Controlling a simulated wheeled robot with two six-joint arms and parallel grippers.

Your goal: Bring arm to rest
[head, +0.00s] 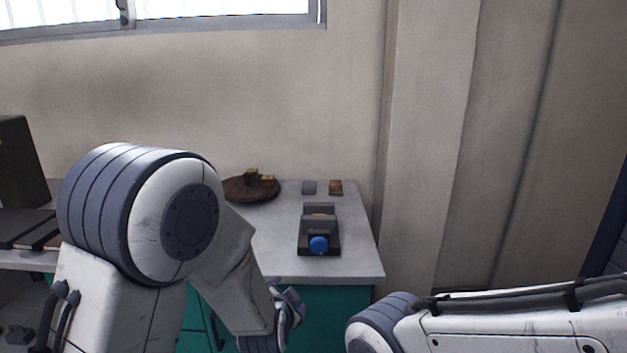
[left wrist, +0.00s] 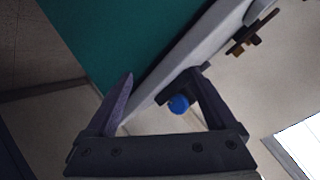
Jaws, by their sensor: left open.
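My left arm (head: 175,215) comes in from the left and bends down in front of the counter. Its gripper (head: 290,305) is low by the counter's front, partly hidden by the arm. In the left wrist view the left gripper (left wrist: 165,76) has its two fingers spread apart, with nothing held between them. My right arm (head: 510,325) lies along the bottom right of the head view; its gripper is not visible.
A white counter (head: 280,255) with teal fronts holds a dark device (head: 318,219) with a blue knob (head: 318,244). A dark box (head: 20,165) stands left.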

